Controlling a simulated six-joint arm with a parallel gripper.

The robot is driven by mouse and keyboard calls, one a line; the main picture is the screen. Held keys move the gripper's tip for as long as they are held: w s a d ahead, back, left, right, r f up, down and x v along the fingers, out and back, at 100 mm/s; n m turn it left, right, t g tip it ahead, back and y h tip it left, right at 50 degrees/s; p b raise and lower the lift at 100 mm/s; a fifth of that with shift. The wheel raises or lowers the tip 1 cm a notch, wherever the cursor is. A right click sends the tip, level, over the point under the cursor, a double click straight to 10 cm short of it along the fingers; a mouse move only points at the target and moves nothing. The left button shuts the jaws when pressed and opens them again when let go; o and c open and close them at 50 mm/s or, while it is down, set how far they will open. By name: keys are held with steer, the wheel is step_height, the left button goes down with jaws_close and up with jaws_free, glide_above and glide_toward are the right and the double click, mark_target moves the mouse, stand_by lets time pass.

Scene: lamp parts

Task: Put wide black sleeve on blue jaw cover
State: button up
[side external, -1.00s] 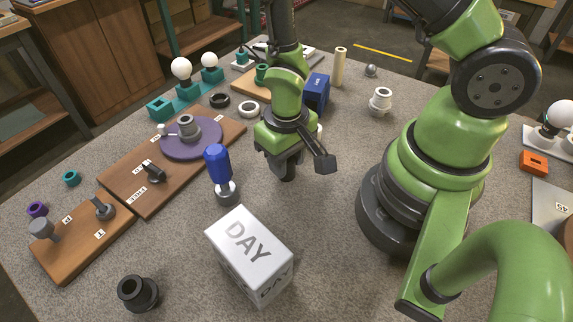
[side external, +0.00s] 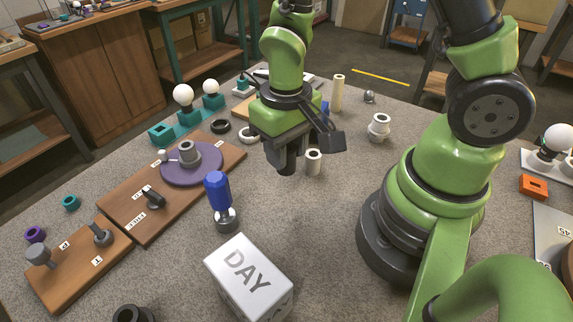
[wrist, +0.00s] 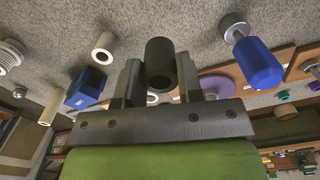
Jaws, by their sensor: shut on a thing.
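The wide black sleeve (wrist: 160,60) is a dark hollow tube. It stands between the two fingers of my gripper (wrist: 160,80), which is shut on it. In the side view my gripper (side external: 286,160) holds the dark sleeve above the table, clear of other things, with its lower end showing. In the wrist view the blue cover (wrist: 258,64) is right of the sleeve, and the two are apart.
A white DAY box (side external: 245,272) stands in front of the blue cover. A flanged black part (side external: 132,314) is at the bottom edge. A white tube (side external: 314,162) stands right of my gripper. A wooden board with a purple disc (side external: 192,170) lies left. Grey table is open around the cover.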

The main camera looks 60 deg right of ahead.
steer(key=shift+w+d+r, duration=0.15)
steer(key=shift+w+r, duration=0.05)
steer(key=shift+r, duration=0.3)
steer(key=w+d+r+m, duration=0.35)
steer(key=d+m, duration=0.45)
steer(key=d, duration=0.3)
steer(key=w+d+r+m, duration=0.2)
steer(key=d+r+m, duration=0.2)
steer(key=d+m, duration=0.55)
steer(key=shift+n, duration=0.25)
steer(key=f, duration=0.2)
steer(key=d+f, duration=0.1)
steer(key=f, duration=0.2)
steer(key=shift+d+f, duration=0.1)
steer(key=shift+f, duration=2.45)
steer(key=shift+f, duration=0.2)
steer(key=o, duration=0.9)
